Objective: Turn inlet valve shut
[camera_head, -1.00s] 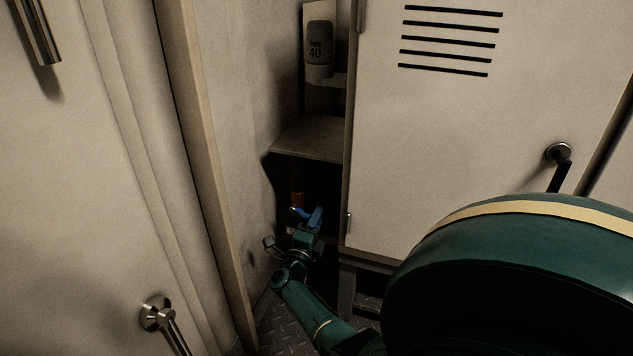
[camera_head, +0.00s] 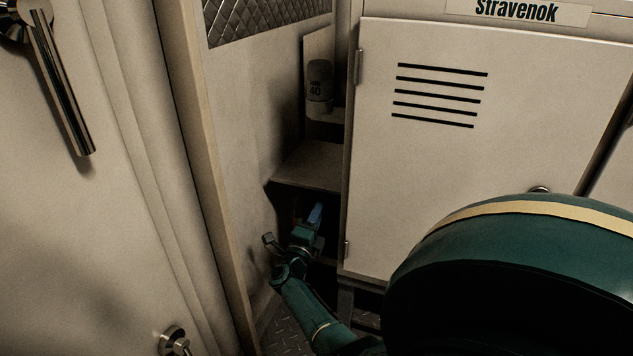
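A small blue valve handle (camera_head: 315,214) shows in the dark opening below the shelf, between the side wall and the locker door. I take it for the inlet valve's handle. My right gripper (camera_head: 308,231) is at the end of the green arm that reaches into this opening. It is right at the handle and covers its lower part and the valve body. The fingers are small and dark, so I cannot tell whether they are shut on the handle. My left gripper is not in the picture.
A vented locker door (camera_head: 420,170) stands to the right. A pale door (camera_head: 90,230) with metal handles is at the left. My large green arm link hides the lower right.

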